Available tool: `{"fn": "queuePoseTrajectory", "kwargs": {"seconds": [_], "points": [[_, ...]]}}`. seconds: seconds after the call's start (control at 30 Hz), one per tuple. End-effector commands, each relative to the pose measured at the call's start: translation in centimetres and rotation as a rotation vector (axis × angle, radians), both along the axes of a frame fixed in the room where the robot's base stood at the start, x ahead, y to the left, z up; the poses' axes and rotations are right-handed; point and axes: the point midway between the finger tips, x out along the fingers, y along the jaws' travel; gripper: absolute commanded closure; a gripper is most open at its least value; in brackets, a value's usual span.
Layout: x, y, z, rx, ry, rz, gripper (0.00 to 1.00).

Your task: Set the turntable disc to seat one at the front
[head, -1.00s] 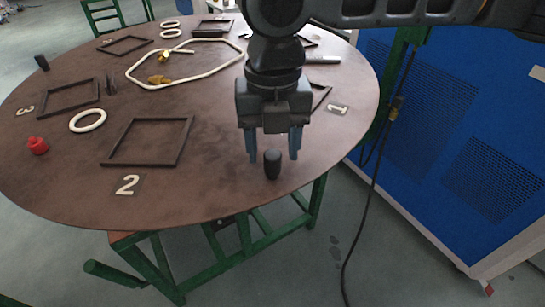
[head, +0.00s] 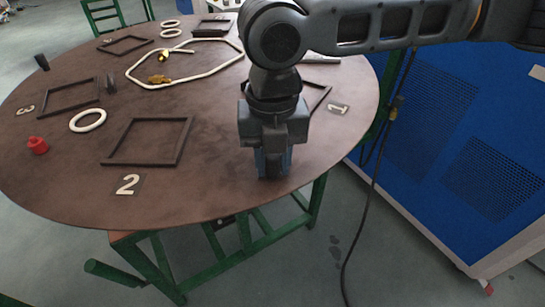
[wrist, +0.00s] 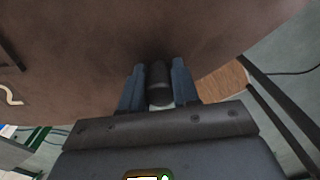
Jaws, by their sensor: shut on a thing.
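The turntable disc (head: 215,195) is a large round brown top on a green frame. Flat number labels lie on it: the number 1 (head: 338,108) at the right, the number 2 (head: 128,184) at the front left and the number 3 (head: 25,109) at the far left. My gripper (head: 273,172) is low at the disc's front right edge. In the wrist view its blue fingers are shut on a dark upright knob (wrist: 159,85), one finger on each side. In the head view the gripper hides this knob.
Dark square frames (head: 150,141), white rings (head: 88,120), a white bent tube loop (head: 185,65) and a red part (head: 38,145) lie on the disc. A blue cabinet (head: 460,150) stands to the right, with a black cable (head: 370,200) hanging beside it.

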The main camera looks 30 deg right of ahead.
Motion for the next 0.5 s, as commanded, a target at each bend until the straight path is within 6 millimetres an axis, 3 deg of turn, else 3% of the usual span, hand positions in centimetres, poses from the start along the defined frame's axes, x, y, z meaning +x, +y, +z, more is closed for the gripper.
{"fn": "queuePoseTrajectory", "kwargs": {"seconds": [0.2,0.5], "points": [[0.04,-0.02,0.02,0.0,-0.001,-0.001,1.0],[0.08,0.07,0.04,0.0,-0.002,-0.002,1.0]]}}
